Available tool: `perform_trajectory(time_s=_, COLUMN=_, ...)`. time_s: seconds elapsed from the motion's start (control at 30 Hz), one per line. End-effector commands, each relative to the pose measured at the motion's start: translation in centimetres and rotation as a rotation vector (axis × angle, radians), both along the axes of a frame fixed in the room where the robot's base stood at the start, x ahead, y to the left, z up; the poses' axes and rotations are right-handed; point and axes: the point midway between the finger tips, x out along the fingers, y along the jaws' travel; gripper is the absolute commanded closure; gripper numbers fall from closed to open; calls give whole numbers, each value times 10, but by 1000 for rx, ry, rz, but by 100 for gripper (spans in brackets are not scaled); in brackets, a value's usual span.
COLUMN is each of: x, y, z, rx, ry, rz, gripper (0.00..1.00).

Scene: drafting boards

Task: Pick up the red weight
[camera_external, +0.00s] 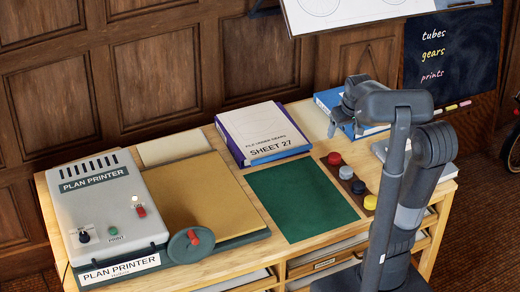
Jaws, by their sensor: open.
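The red weight (334,159) is a small round piece at the far end of a dark brown strip (343,185) on the wooden table. A grey weight (346,172), a dark weight (358,187) and a yellow weight (370,202) follow it in a row towards the front. My gripper (343,130) is open and empty. In the picture it is just above the red weight and apart from it. Its exact height over the table is hard to tell.
A green mat (300,200) lies flat left of the weights. Books labelled SHEET 27 (264,133) lie behind it, and a blue book (330,100) lies behind my gripper. The plan printer (105,195) fills the table's left side. A tilted board (350,12) hangs above.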

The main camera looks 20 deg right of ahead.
Motion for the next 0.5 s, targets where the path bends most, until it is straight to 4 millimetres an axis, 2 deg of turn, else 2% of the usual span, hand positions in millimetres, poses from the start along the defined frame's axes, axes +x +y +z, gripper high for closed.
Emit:
perform_trajectory(time_s=0.03, x=16, y=-5, z=-4, rx=0, ry=22, rz=-3, gripper=28)
perform_trajectory(time_s=0.27, x=83, y=-29, z=-26, rx=-3, ry=98, rz=-4, gripper=28)
perform_trajectory(time_s=0.5, x=148, y=-60, z=-67, rx=0, ry=178, rz=-6, gripper=28)
